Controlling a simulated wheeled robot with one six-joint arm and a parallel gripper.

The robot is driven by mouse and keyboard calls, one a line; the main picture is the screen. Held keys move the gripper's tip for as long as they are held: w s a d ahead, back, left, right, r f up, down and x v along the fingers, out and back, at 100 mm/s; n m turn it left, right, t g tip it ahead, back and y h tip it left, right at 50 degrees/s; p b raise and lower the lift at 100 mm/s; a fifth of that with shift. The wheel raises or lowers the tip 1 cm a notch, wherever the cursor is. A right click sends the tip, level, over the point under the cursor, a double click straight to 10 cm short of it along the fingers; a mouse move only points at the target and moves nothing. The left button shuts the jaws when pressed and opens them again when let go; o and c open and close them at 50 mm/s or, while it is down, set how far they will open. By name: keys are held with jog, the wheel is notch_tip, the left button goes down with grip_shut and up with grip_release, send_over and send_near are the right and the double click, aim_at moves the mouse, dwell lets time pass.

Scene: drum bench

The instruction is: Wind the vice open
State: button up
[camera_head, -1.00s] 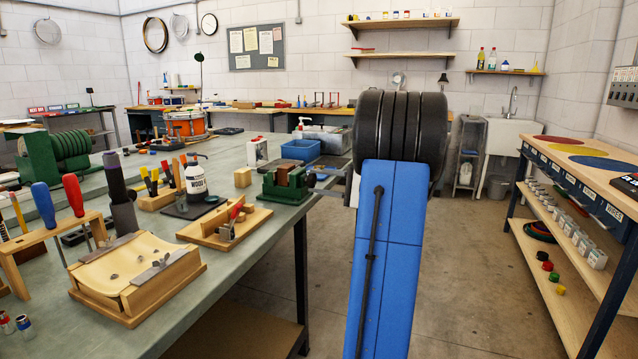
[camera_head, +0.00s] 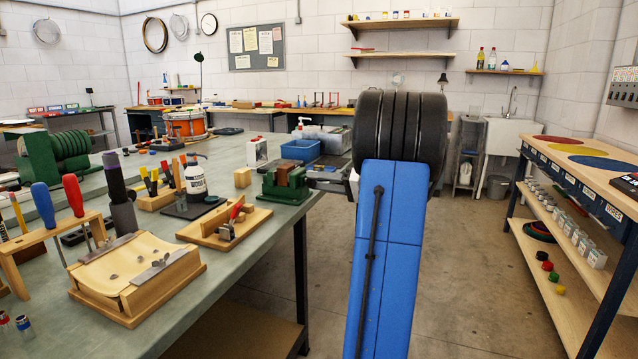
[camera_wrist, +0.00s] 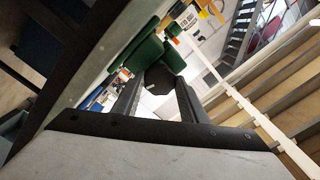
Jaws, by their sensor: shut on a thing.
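The green vice (camera_head: 284,188) stands at the right edge of the bench, with brown wooden blocks between its jaws. In the wrist view, its green body (camera_wrist: 146,54) shows beyond my fingers, tilted in the picture. My gripper (camera_head: 318,178) reaches the vice from the right, at its outer end. In the wrist view, my gripper (camera_wrist: 158,98) is shut on a dark round part (camera_wrist: 158,78), which looks like the vice's handle. My fingers hide most of the handle, and its angle cannot be told.
The grey-green bench top (camera_head: 262,232) holds a wooden jig (camera_head: 222,222), a glue bottle (camera_head: 196,174) and a small wooden block (camera_head: 242,177) near the vice. A blue bin (camera_head: 300,150) stands behind it. The floor (camera_head: 462,270) right of the bench is clear.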

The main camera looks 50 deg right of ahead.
jog(key=n, duration=0.5)
jog(key=shift+n, duration=0.4)
dwell(0.4)
jog(key=o, duration=1)
jog(key=shift+w+a, duration=0.1)
jog(key=shift+o, duration=0.2)
jog(key=v, duration=1.7)
jog(key=shift+f, duration=0.1)
